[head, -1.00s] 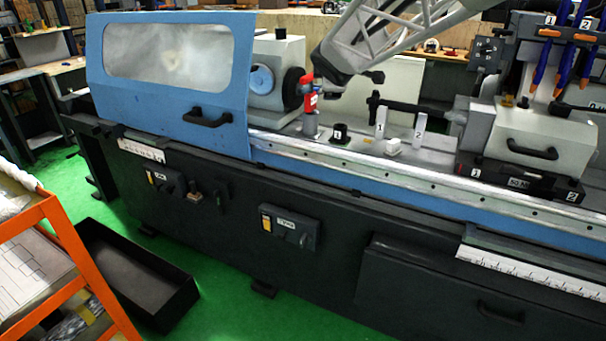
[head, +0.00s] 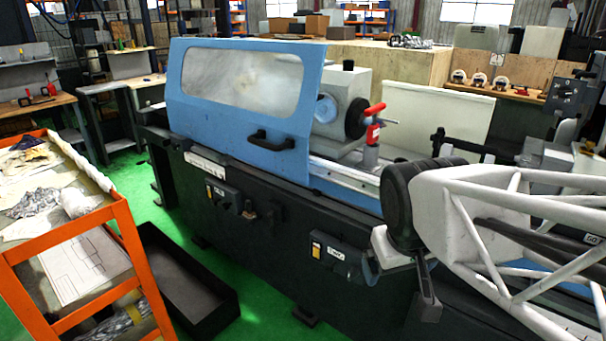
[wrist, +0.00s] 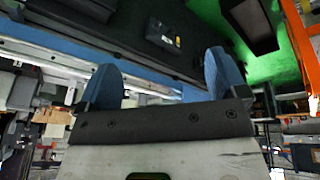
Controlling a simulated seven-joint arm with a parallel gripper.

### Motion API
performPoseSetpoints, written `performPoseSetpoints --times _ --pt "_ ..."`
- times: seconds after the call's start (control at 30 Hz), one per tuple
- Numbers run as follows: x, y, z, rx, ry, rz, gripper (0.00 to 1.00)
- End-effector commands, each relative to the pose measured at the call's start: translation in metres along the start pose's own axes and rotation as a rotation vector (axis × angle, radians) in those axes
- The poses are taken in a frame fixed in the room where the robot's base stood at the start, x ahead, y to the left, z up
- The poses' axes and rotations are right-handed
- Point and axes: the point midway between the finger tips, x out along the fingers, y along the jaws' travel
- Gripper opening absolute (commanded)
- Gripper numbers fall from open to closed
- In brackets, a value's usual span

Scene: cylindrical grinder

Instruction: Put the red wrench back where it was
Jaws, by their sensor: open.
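A red wrench-like piece (head: 374,109) stands on the grinder bed, above a grey cylindrical post (head: 370,156), close beside the black round chuck face of the workhead (head: 356,118). A thin rod points right from it. I cannot tell whether it sits in the post or only rests on it. My gripper (head: 400,285) is in front of the machine at lower right, well apart from the red piece. In the wrist view my gripper (wrist: 164,78) has two blue fingers spread wide with nothing between them.
The blue guard door (head: 245,95) covers the left of the grinder. An orange-framed cart (head: 118,222) and a black open bin (head: 190,285) stand at lower left on green floor. A bench with small red tools (head: 40,97) is at far left.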

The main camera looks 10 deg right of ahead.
Motion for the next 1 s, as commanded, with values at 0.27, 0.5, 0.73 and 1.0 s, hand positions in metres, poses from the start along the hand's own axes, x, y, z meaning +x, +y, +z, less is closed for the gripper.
performPoseSetpoints --times 0.27,0.5,0.73,1.0 --pt "0.004 -0.022 0.044 0.11 -0.08 -0.069 0.91" --pt "0.004 -0.023 0.046 0.115 -0.084 -0.072 0.91" --pt "0.004 -0.023 0.046 0.115 -0.083 -0.072 0.91" --pt "0.004 -0.022 0.046 0.114 -0.083 -0.071 0.91"
